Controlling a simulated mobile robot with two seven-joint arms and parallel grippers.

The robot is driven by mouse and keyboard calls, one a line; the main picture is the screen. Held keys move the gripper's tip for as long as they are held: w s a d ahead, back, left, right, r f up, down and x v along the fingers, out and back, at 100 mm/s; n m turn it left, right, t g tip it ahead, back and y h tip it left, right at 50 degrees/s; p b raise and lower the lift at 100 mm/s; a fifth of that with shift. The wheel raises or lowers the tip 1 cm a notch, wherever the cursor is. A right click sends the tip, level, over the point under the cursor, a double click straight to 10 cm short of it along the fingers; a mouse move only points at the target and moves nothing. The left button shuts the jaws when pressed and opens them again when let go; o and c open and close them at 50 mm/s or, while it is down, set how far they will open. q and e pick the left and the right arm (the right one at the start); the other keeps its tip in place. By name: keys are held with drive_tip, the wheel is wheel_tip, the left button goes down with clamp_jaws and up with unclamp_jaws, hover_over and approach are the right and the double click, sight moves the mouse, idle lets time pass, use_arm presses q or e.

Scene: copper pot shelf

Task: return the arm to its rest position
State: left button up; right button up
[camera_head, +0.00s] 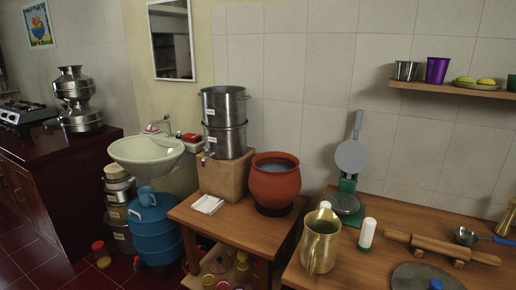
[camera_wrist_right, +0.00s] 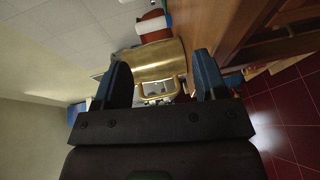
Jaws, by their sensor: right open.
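My right gripper (camera_wrist_right: 160,72) is open in the right wrist view, its two dark blue-grey fingers wide apart. A brass jug (camera_wrist_right: 150,62) shows beyond and between the fingertips, with its handle towards me. Nothing is clamped between the fingers. In the head view the same brass jug (camera_head: 320,248) stands upright at the front left of the right-hand wooden counter (camera_head: 405,262). Neither gripper nor arm shows in the head view, and my left gripper is in no view.
A terracotta pot (camera_head: 275,185) and stacked steel vessels (camera_head: 225,122) stand left of the jug. A white-capped container (camera_head: 367,233), a rolling pin (camera_head: 440,248) and a round stone (camera_head: 425,278) are to its right. A wall shelf (camera_head: 450,90) holds cups.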

drive_tip(key=s+a+f+m+g+y, duration=0.2)
drive_tip(key=s+a+f+m+g, duration=0.2)
drive_tip(key=s+a+f+m, duration=0.3)
drive_tip(key=s+f+m, duration=0.2)
drive_tip(key=s+m, duration=0.3)
drive_tip(key=m, duration=0.2)
drive_tip(key=shift+s+f+y, duration=0.25)
drive_tip(key=shift+s+y, duration=0.05)
drive_tip(key=shift+s, duration=0.1)
drive_tip(key=shift+o, duration=0.4)
drive_tip(key=shift+m+g, duration=0.4)
drive_tip(key=shift+g, duration=0.1)
drive_tip(key=s, duration=0.1)
drive_tip(key=s+f, duration=0.1)
drive_tip(key=s, duration=0.1)
drive_tip(key=s+f, duration=0.1)
drive_tip(key=shift+s+a, duration=0.15)
drive_tip(key=shift+a, duration=0.1)
drive_tip(key=shift+s+f, duration=0.15)
